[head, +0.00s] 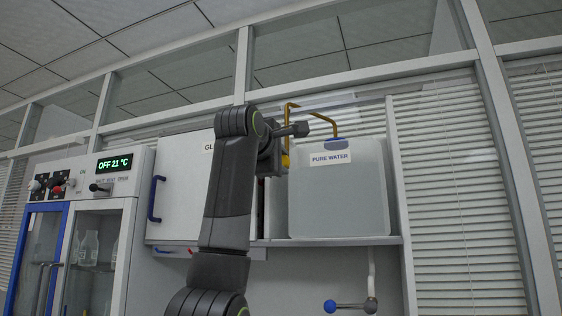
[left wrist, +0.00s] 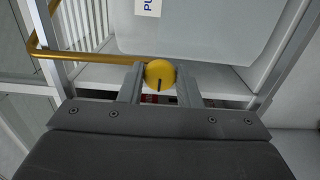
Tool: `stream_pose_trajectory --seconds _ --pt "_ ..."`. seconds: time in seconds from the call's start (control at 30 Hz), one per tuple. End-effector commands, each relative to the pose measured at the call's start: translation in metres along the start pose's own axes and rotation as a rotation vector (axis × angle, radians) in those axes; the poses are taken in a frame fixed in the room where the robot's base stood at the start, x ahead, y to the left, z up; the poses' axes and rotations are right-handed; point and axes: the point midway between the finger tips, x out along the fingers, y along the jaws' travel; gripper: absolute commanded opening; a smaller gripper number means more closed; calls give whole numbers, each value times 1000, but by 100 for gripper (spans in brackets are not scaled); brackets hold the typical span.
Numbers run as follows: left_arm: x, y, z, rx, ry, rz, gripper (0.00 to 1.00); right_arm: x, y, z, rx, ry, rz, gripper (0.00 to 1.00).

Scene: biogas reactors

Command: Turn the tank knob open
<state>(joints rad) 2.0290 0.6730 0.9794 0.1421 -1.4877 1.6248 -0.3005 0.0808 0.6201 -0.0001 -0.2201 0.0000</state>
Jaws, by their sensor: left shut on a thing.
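The tank is a large translucent white container labelled PURE WATER (head: 340,200), standing on a shelf; its lower part shows in the left wrist view (left wrist: 195,30). The yellow knob (left wrist: 160,71) has a dark line on its face and sits between the two fingers of my left gripper (left wrist: 160,80). The left gripper is shut on the knob. In the head view the left gripper (head: 285,160) is beside the tank's left edge, largely hidden by my own arm, and only a bit of yellow shows there. My right gripper is in neither view.
A brown bent pipe (head: 288,106) runs into the tank's blue cap (head: 340,145). A white cabinet with a blue handle (head: 155,198) is left of my arm. A lever with a blue ball (head: 330,306) hangs below the shelf (head: 330,241). A panel reads OFF 21 °C (head: 115,162).

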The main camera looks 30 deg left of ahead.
Motion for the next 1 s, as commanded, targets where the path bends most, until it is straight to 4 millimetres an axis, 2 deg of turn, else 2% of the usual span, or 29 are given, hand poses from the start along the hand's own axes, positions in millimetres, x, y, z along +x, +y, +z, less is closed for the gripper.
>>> stream_pose_trajectory --seconds 0.2,0.23,0.37,0.63,0.77,0.87,1.0 --pt "0 -1 0 -1 0 -3 8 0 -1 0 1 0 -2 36" --pt "0 -1 0 -1 0 -3 34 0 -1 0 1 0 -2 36" --pt "0 -1 0 0 0 -2 52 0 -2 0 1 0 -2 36" --pt "0 -1 0 0 0 -1 52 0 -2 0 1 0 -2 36" --pt "-8 -2 0 0 0 1 52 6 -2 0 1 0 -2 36" --pt "-23 -3 0 0 0 4 52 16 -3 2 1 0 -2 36" --pt "-56 -5 0 -1 -1 5 52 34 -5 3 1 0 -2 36"
